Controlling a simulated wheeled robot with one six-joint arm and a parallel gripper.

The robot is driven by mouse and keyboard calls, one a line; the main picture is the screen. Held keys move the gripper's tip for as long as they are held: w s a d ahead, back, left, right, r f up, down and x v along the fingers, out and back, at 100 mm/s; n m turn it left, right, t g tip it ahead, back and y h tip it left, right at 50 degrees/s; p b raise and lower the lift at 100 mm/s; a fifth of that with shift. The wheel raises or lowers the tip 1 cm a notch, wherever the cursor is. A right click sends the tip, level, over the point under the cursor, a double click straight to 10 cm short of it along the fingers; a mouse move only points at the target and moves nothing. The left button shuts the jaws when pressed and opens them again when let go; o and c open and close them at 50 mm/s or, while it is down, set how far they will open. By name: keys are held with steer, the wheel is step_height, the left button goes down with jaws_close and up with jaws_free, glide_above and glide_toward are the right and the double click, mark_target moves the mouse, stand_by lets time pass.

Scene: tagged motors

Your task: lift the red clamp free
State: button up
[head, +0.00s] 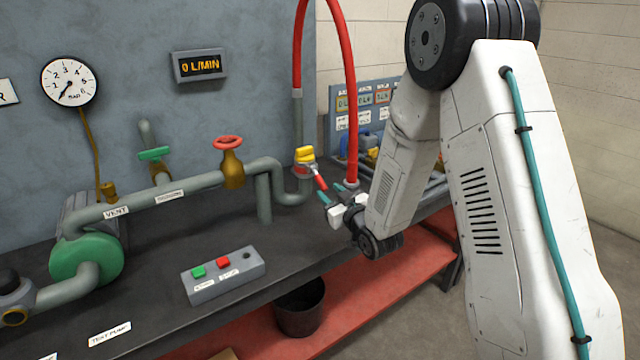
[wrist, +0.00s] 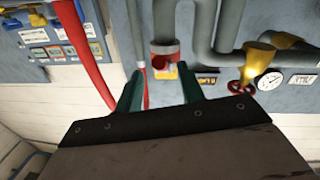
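A red clamp (wrist: 164,47) sits on the end of a grey pipe in the wrist view, with a yellow block (wrist: 172,73) and a small red part beside it. My gripper's teal fingers are apart, with the clamp ahead of the gap in the wrist view. Nothing shows gripped between them.
A red hose (head: 350,100) arches up behind my gripper. A red valve wheel (head: 228,142) and green valve handle (head: 154,153) stand on pipes to the left. A button box (head: 224,275) lies on the dark bench. A bucket (head: 300,308) stands below the bench edge.

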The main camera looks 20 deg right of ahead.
mark_target(319, 183)
steer(key=x, duration=0.6)
steer(key=shift+w, duration=0.3)
steer(key=shift+a, duration=0.1)
jaws_close()
